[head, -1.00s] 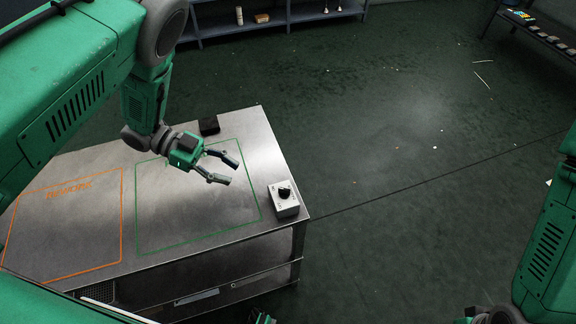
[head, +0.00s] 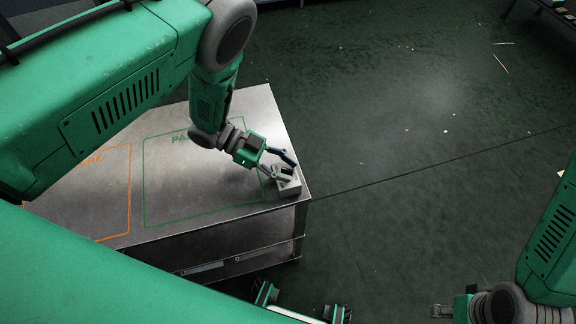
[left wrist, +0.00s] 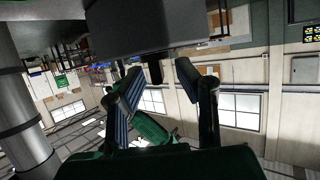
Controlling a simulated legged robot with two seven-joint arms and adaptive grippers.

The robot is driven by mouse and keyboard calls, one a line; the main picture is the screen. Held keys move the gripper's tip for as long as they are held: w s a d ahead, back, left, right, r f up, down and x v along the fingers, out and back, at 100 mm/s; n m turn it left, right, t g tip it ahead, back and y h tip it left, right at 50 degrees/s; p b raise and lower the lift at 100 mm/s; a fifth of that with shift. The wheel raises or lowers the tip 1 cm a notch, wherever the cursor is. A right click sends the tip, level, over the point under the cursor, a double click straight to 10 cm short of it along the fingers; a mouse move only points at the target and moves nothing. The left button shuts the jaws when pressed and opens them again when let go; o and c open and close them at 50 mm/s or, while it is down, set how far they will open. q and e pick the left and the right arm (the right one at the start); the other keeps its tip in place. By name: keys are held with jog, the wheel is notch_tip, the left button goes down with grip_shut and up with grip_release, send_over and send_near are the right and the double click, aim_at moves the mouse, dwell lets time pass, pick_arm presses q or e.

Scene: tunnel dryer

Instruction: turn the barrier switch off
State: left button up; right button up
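The barrier switch is a small pale grey box (head: 291,189) with a dark knob, at the right front corner of the metal table. My left gripper (head: 284,166) is over the box, and its fingers hide most of the top and the knob in the head view. In the left wrist view the fingers (left wrist: 158,70) are spread apart. A short dark knob (left wrist: 155,70) shows between their tips, below a large dark grey block (left wrist: 150,24) that looks like the box. I cannot tell whether a finger touches the knob. My right gripper (head: 441,311) is partly visible at the bottom right, away from the table.
The metal table (head: 262,118) has an orange outline and a green outline (head: 205,212) with lettering on its top. Its top is clear around the outlines where visible. Open dark floor (head: 400,120) lies to the right of the table. My left arm covers the upper left.

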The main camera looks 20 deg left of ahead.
pick_arm(q)
jog(key=shift+d+f, duration=0.1)
jog(key=shift+d, duration=0.3)
jog(key=shift+a+f, duration=0.1)
jog(key=shift+a, duration=0.5)
grip_shut()
pick_arm(e)
jog(key=shift+a+r, duration=0.1)
jog(key=shift+a, duration=0.15)
pick_arm(q)
jog(key=shift+d, duration=0.15)
pick_arm(e)
jog(key=shift+d, duration=0.1)
